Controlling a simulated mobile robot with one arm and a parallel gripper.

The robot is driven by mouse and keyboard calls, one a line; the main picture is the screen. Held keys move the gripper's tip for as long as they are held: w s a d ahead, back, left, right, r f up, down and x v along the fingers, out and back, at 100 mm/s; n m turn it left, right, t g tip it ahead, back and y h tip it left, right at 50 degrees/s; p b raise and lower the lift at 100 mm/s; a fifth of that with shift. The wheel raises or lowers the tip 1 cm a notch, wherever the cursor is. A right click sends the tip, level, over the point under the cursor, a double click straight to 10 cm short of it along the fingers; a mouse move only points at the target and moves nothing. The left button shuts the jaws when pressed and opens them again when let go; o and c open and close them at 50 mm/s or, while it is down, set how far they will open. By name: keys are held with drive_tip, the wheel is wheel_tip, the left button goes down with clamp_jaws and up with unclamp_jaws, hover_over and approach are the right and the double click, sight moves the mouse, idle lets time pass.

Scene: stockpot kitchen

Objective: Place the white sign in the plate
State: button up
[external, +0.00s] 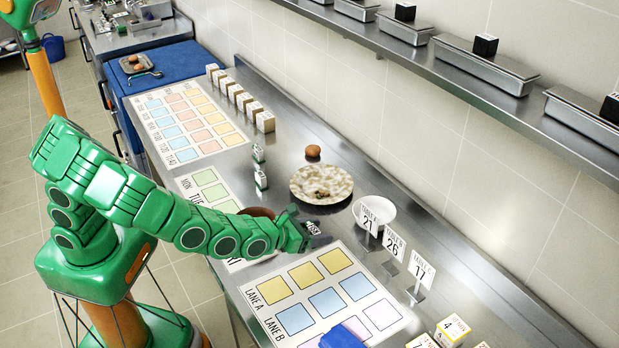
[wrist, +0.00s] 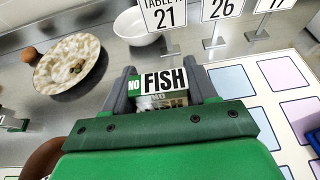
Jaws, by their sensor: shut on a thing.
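My gripper (external: 300,230) is shut on a small white sign (wrist: 165,80) with a green end, which reads "NO FISH" in the wrist view. The sign (external: 312,228) sits between the two fingers, low over the steel counter; I cannot tell whether it touches it. A cream marbled plate (external: 334,176) with a little food in its middle stands behind the gripper, apart from it. The plate (wrist: 48,50) is at the upper left in the wrist view.
A white bowl (external: 374,211) and several table-number signs (external: 394,246) on stands are to the right of the plate. A brown ball (external: 313,151) lies behind the plate. Two small sign blocks (external: 260,178) stand left of it. A brown bowl (external: 258,212) is partly hidden by my arm.

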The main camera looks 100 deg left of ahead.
drive_tip(key=shift+r, duration=0.15)
drive_tip(key=s+a+r+n+g+y, duration=0.25)
drive_tip(key=s+a, duration=0.55)
drive_tip(key=a, duration=0.5)
drive_tip(key=s+a+r+n+g+y, duration=0.1)
drive_tip(key=s+a+n+g, duration=0.2)
drive_tip(key=s+a, duration=0.7)
hover_over(323, 186)
drive_tip(key=s, duration=0.1)
drive_tip(key=shift+m+t, duration=0.25)
drive_tip(key=f, duration=0.8)
drive_tip(key=shift+s+d, duration=0.15)
drive_tip(key=shift+d, duration=0.2)
drive_tip(key=shift+w+a+f, duration=0.25)
drive_tip(key=shift+w+f, duration=0.3)
drive_tip(key=shift+w+a+f, duration=0.15)
drive_tip(key=shift+f, duration=1.7)
